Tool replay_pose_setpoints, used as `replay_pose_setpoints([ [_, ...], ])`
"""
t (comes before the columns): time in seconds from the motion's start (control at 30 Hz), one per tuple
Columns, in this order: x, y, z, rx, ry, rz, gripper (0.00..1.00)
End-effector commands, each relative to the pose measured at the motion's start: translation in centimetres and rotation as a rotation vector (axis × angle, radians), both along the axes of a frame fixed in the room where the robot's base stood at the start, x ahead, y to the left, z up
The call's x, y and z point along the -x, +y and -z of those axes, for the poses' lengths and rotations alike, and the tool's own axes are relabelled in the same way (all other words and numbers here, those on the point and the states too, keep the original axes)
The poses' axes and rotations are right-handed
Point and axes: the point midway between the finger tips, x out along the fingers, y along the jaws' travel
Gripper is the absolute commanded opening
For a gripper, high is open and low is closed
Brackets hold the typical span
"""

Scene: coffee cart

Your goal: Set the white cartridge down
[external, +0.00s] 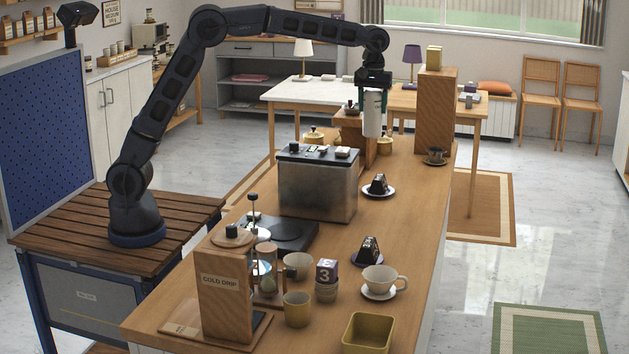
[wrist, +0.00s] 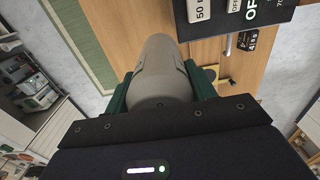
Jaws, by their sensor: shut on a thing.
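The white cartridge (external: 373,114) is an upright, pale cylinder in the external view, held in the air above the far part of the wooden counter (external: 400,205). My gripper (external: 374,92) is shut on its upper part. In the wrist view the cartridge (wrist: 161,75) looks pale grey and lies between the green fingers of my gripper (wrist: 160,98). Its far end points away from the camera, with the counter beyond it. The cartridge is clear of any surface.
A metal machine with a black top (external: 318,185) stands on the counter nearer the camera. A tall wooden block (external: 435,110) stands right of the cartridge, with a dark cup (external: 436,156) before it. The counter's right side has bare room.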

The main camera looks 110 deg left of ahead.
Motion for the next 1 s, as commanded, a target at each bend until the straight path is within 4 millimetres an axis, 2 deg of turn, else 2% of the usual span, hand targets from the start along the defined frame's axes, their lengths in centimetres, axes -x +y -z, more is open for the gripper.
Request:
replay_pose_setpoints([
  [0.17, 3.0, 0.0, -0.9, -0.003, -0.002, -0.022, 0.23],
  [0.27, 5.5, -0.1, -1.4, -0.004, -0.001, -0.039, 0.23],
  [0.63, 16.1, -1.1, -2.3, -0.008, -0.001, -0.104, 0.23],
  [1.0, 26.9, -3.4, -1.3, -0.003, -0.001, -0.158, 0.23],
])
